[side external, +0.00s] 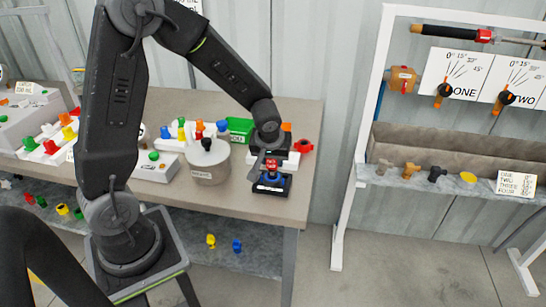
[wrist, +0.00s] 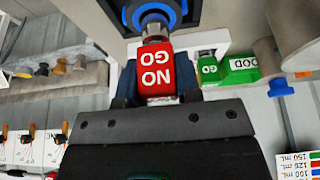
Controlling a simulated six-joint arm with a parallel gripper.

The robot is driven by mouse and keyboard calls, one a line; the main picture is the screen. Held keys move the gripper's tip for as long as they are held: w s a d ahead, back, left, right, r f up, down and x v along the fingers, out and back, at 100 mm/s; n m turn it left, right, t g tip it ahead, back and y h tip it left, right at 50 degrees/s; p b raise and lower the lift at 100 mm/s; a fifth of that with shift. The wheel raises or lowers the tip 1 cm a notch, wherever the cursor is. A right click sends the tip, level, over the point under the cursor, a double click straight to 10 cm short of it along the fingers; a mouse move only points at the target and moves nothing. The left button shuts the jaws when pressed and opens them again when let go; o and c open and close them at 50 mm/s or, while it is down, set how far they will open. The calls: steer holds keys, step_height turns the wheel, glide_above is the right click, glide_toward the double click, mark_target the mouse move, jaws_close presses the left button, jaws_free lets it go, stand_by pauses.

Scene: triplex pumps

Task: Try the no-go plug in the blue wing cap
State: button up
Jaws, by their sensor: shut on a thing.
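The no-go plug has a red block handle marked NO GO (wrist: 155,72) and a short metal pin. My gripper (wrist: 155,96) is shut on the red handle in the wrist view. The blue wing cap (wrist: 152,12) shows as a blue ring at the top edge, partly cut off. The pin meets the ring's middle; how deep it sits, I cannot tell. In the side view my gripper (side external: 271,157) is above the blue cap (side external: 271,181), which sits in a small black stand (side external: 284,185) near the table's front right corner. The red handle (side external: 271,165) shows between them.
A grey lidded canister (side external: 207,167) stands just left of the stand. Behind are a green box (side external: 239,128), a white rack of coloured caps and a red wing cap (side external: 303,146). The table's (side external: 305,185) right edge is close. A gauge rack stands farther right.

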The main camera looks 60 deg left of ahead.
steer(key=shift+f, duration=1.05)
stand_by(0.9)
stand_by(0.5)
steer(key=o, duration=1)
steer(key=v, duration=1.3)
steer(key=s+d+r+m+h, duration=0.1)
steer(key=s+d+r+m, duration=0.1)
steer(key=s, duration=0.3)
steer(key=s+d+r+m+t+h, duration=0.1)
steer(key=s+d+r+m, duration=0.2)
steer(key=s+m, duration=0.1)
steer(key=s+d+r+m+t+h, duration=0.1)
steer(key=s+d+r+m, duration=0.1)
steer(key=s, duration=0.4)
steer(key=shift+d+r+m, duration=0.25)
steer(key=shift+r+m, duration=0.15)
steer(key=shift+m, duration=0.1)
